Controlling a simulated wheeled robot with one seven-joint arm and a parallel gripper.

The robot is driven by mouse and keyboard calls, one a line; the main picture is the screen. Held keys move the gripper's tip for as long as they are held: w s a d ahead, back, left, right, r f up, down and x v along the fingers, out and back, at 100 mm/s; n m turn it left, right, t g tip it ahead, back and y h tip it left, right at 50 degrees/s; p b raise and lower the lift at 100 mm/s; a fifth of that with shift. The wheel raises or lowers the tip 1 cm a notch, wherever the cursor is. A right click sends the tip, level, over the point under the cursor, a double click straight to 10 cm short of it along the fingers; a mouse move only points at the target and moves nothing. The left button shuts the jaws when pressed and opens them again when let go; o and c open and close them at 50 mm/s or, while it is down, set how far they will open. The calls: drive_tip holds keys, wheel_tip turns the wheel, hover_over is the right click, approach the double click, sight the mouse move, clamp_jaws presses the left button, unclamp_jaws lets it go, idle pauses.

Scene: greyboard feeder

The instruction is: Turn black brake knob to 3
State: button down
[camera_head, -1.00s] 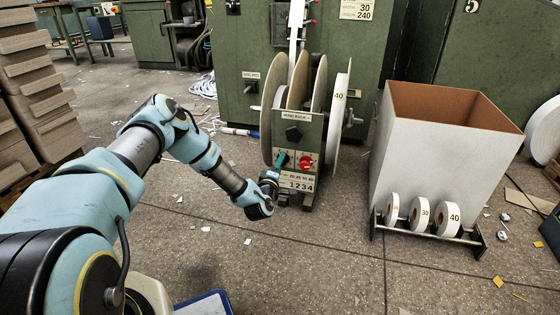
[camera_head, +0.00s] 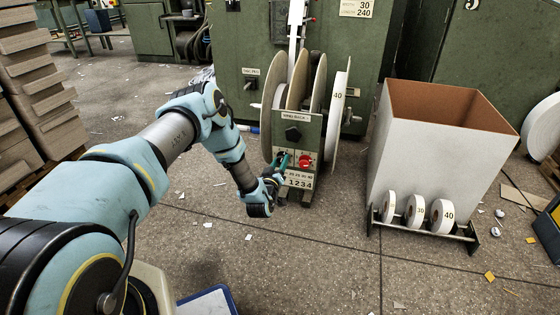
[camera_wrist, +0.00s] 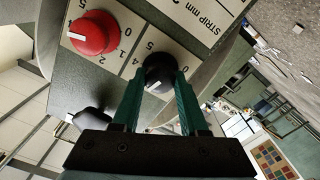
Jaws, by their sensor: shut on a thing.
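The black brake knob (camera_wrist: 160,70) sits on the pale dial panel, with a white pointer mark at its lower edge in the wrist view. My gripper (camera_wrist: 161,76) has its two green fingers on either side of the knob, shut on it. In the head view my gripper (camera_head: 282,160) reaches the lower left of the winder's front panel, and its fingers and wrist hide the black knob. Some dial numbers show, including a 5 above the knob; the number at the pointer is not readable.
A red knob (camera_head: 304,160) sits right beside; it also shows in the wrist view (camera_wrist: 92,32). A larger black knob (camera_head: 292,133) is above. Paper reels (camera_head: 338,110) stand behind the panel. A white box (camera_head: 425,150) and small rolls (camera_head: 415,210) are to the right.

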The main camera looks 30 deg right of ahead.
drive_tip(key=shift+m, duration=0.6)
drive_tip(key=shift+c, duration=2.2)
unclamp_jaws()
drive_tip(key=shift+s, duration=0.1)
drive_tip(key=p+v, duration=0.3)
drive_tip(key=v, duration=0.7)
drive_tip(key=shift+s+a, duration=0.25)
drive_tip(key=shift+a, duration=0.05)
